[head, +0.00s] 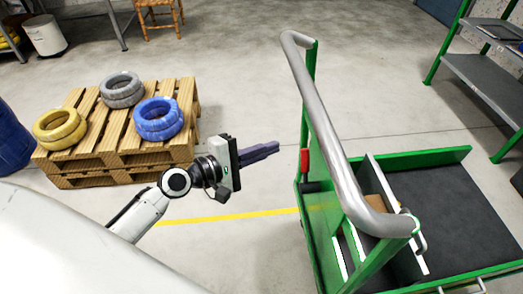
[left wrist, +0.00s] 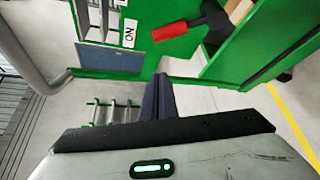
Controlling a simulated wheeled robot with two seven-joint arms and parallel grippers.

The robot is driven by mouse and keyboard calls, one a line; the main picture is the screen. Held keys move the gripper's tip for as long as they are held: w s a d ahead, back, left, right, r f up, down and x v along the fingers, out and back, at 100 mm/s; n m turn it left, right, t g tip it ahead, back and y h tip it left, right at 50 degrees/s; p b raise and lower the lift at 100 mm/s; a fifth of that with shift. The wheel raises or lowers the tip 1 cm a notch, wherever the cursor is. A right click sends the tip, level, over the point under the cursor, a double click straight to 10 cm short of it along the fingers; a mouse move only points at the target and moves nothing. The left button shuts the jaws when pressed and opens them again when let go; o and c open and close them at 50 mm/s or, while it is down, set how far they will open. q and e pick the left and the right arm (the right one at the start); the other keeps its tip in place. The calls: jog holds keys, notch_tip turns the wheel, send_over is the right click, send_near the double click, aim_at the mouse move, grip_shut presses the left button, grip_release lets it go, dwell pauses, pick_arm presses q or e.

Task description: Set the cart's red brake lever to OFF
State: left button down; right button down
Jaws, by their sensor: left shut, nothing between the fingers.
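The green cart (head: 312,215) stands at the right of the head view. My left gripper (head: 277,147) is shut and empty, just left of the lever in the head view. In the left wrist view its fingers (left wrist: 162,80) are below the lever and appear apart from it. My right gripper is not in view.
The cart's grey push handle (head: 325,125) arches above the lever. A wooden pallet (head: 115,158) with yellow, grey and blue tyre-like rings stands at left. A green shelf (head: 485,80) stands at far right. Floor between pallet and cart is clear, with a yellow line (head: 230,217).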

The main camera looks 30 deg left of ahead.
pick_arm(q)
jog(key=d, duration=0.1)
jog(key=w+d+p, duration=0.1)
jog(key=d, duration=0.1)
jog(key=w+d, duration=0.1)
jog(key=d, duration=0.1)
jog(key=shift+w+r, duration=0.1)
jog(key=shift+r, duration=0.1)
jog(key=shift+d, duration=0.1)
dwell(0.4)
